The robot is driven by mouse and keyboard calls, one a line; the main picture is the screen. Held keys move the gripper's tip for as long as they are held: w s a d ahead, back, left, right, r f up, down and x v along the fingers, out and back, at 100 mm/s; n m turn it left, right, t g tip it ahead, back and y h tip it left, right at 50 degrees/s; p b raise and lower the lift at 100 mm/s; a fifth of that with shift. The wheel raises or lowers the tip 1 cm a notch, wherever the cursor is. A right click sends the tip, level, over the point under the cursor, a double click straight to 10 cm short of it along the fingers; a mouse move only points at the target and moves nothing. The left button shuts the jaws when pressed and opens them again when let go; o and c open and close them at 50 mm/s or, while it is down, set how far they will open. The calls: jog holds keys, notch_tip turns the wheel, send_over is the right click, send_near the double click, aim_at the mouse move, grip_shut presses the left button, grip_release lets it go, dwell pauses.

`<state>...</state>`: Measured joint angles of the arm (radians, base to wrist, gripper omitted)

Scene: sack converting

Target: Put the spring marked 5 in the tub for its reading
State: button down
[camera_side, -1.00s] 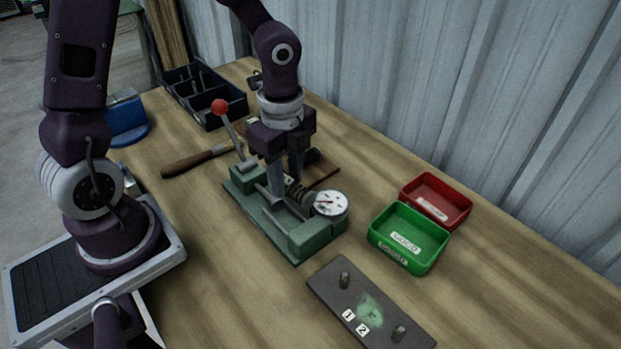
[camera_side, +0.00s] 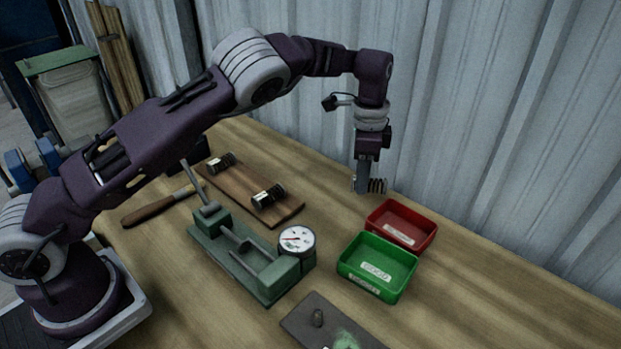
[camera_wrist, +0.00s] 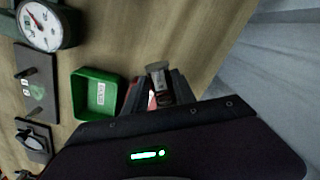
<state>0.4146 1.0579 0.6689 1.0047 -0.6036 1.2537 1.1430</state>
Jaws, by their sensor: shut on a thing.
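My gripper (camera_side: 366,184) is shut on a dark coil spring (camera_side: 377,186) and holds it in the air, just behind the red tub (camera_side: 372,222) in the side view. The spring's mark is not readable. In the wrist view the spring (camera_wrist: 158,80) is between the fingers, and the gripper hides most of the red tub. The green tub (camera_side: 345,268), with a pale label, stands in front of the red one; it also shows in the wrist view (camera_wrist: 80,98). The green tester (camera_side: 262,272) has an empty cradle, and its round dial (camera_side: 297,240) has a red needle pointing left.
Two more springs, one at the back (camera_side: 221,162) and one nearer (camera_side: 268,196), lie on a wooden board (camera_side: 240,186). A wooden-handled tool (camera_side: 150,208) lies left of the tester. A dark plate with pegs (camera_side: 300,325) is in front. The corrugated wall stands close behind my gripper.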

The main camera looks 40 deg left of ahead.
jog(key=d+m, duration=0.3)
jog(key=d, duration=0.6)
jog(key=shift+d+r+m, duration=0.15)
jog(key=shift+d+m, duration=0.1)
jog(key=shift+m, duration=0.15)
send_over(391, 232)
jog(key=shift+f, duration=2.25)
jog(key=c, duration=0.9)
grip_release()
jog(key=shift+c, duration=0.2)
